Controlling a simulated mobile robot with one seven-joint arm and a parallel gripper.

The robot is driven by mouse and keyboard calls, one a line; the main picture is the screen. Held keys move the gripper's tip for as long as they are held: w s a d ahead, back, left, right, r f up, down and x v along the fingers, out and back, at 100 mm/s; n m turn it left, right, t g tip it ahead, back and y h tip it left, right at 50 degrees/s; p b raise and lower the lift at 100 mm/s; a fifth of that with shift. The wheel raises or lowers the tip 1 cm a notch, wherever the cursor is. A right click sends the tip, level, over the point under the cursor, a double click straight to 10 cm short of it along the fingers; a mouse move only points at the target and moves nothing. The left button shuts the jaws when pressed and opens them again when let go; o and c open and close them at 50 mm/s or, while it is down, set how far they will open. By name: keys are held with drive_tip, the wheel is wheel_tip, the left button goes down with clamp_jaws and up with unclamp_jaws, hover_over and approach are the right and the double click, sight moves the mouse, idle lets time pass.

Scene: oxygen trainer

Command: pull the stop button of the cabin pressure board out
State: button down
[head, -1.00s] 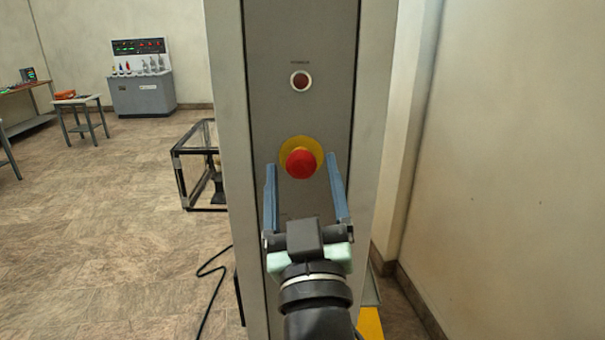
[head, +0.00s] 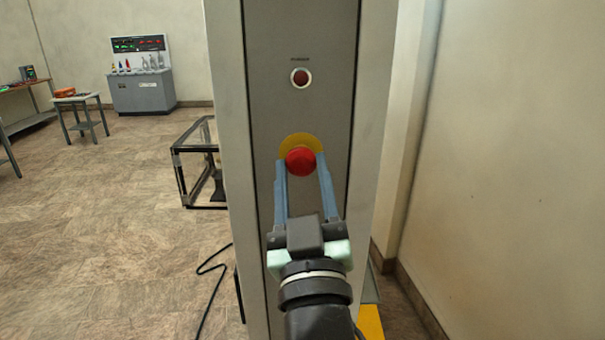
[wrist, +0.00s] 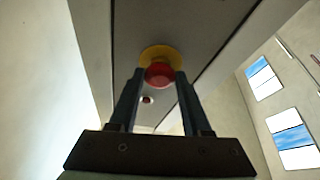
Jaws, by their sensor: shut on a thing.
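The red stop button (head: 301,161) sits on a yellow round backing (head: 300,141) on the grey panel of the cabin pressure board (head: 299,112). My gripper (head: 301,163) has its two blue fingers on either side of the red button, shut on it, and reaches it from the front and below. In the wrist view the red button (wrist: 159,75) lies between the fingertips, with the yellow backing (wrist: 156,56) behind it. The fingers hide parts of the button's sides.
A dark red round lamp or button (head: 300,77) in a pale ring sits above on the same panel. A black-framed clear case (head: 194,163) stands on the floor to the left. A wall (head: 510,150) is on the right. A black cable (head: 213,270) lies on the floor.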

idle(0.7)
drive_tip(key=shift+s+f+b, duration=0.15)
drive_tip(key=shift+s+b, duration=0.2)
drive_tip(key=shift+b, duration=0.15)
drive_tip(key=shift+w, duration=0.1)
drive_tip(key=c, duration=0.7)
unclamp_jaws()
drive_tip(key=o, duration=0.4)
drive_tip(key=shift+s, duration=0.25)
drive_tip(key=shift+c, duration=0.2)
